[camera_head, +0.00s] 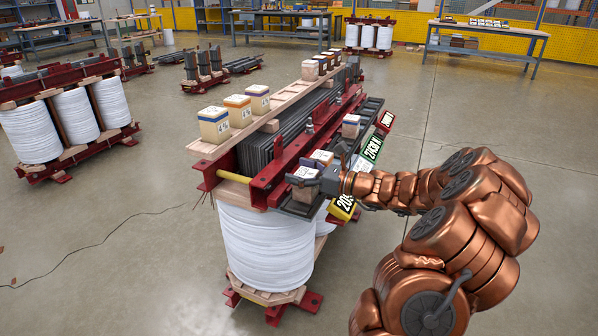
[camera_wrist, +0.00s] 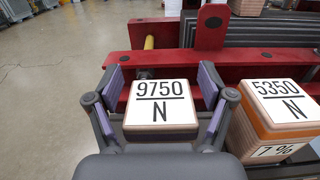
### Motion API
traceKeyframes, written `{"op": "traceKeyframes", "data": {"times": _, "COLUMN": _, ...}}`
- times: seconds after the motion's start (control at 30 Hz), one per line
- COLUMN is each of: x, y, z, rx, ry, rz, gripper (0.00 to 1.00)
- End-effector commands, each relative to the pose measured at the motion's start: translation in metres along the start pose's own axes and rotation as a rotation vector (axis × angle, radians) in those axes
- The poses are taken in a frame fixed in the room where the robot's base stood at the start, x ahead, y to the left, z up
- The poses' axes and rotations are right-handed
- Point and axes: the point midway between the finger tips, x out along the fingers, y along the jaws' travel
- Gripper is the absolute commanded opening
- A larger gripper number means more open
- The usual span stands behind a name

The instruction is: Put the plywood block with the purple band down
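A wooden block with a white top marked 9750 N (camera_wrist: 161,101) stands between the fingers of my gripper (camera_wrist: 163,92). In the head view the same block (camera_head: 304,180) stands over the dark ledge (camera_head: 297,208) at the core's near end, beside my gripper (camera_head: 326,180). Another bluish-banded block (camera_head: 351,126) stands farther along the ledge.
An orange-banded block marked 5350 N, 7 % (camera_wrist: 279,117) stands close right of my gripper. Red clamp beams (camera_head: 274,184) and a laminated core (camera_head: 290,125) lie just beyond. Number signs (camera_head: 371,149) line the ledge's outer side. More blocks stand along the wooden beam (camera_head: 208,147).

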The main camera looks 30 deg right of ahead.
Motion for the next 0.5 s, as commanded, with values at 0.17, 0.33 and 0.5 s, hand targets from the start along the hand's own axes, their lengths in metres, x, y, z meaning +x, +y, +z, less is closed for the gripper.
{"op": "traceKeyframes", "data": {"times": 0.17, "x": -0.0003, "y": -0.0002, "z": 0.0000, "rx": 0.000, "ry": 0.000, "rz": -0.001, "gripper": 0.92}}
{"op": "traceKeyframes", "data": {"times": 0.33, "x": -0.0005, "y": -0.0002, "z": 0.0001, "rx": 0.000, "ry": 0.000, "rz": -0.001, "gripper": 0.92}}
{"op": "traceKeyframes", "data": {"times": 0.5, "x": -0.0082, "y": -0.0009, "z": 0.0009, "rx": 0.000, "ry": 0.000, "rz": -0.003, "gripper": 0.92}}
